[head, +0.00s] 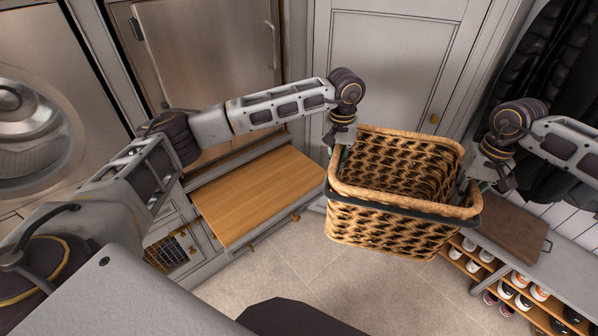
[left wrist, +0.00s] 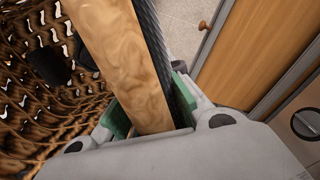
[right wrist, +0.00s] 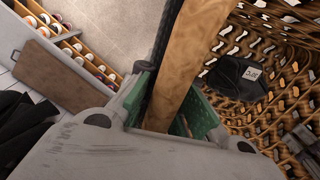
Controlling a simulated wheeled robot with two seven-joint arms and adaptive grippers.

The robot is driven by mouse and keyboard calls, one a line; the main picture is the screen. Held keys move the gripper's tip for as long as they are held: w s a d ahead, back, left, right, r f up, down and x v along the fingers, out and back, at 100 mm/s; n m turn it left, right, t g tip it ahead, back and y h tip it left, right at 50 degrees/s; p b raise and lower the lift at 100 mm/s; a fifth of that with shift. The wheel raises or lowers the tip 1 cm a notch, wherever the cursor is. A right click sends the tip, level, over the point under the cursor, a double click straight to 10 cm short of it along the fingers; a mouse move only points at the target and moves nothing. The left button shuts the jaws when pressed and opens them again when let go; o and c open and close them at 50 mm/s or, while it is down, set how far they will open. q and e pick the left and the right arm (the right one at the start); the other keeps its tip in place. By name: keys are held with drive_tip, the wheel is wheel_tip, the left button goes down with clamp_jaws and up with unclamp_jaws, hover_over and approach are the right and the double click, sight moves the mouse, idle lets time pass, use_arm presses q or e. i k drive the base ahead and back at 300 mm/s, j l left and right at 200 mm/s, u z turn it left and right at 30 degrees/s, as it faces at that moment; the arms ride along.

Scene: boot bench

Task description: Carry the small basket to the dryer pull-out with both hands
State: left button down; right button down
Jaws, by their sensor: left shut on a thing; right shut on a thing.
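The small wicker basket (head: 395,232) hangs in the air in the head view, roughly level, with its open top facing up. My left gripper (head: 343,138) is shut on the left end of its rim; the pale rim (left wrist: 120,60) runs between the green finger pads in the left wrist view. My right gripper (head: 475,180) is shut on the right end, with the rim (right wrist: 185,70) between its pads in the right wrist view. A dark patch with a white label (right wrist: 250,75) shows inside the basket. The wooden pull-out (head: 258,192) is extended left of the basket, apart from it.
A washer-type machine (head: 35,120) stands at far left, and a steel-fronted appliance (head: 205,55) stands above the pull-out. At right is a shoe bench (head: 560,270) with a brown board (head: 510,228) and dark coats (head: 540,60) above. Tiled floor (head: 350,285) is clear below.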

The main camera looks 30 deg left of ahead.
sight(267, 188)
drive_tip(key=i+u, duration=0.1)
drive_tip(key=i, duration=1.15)
drive_tip(key=u, duration=1.6)
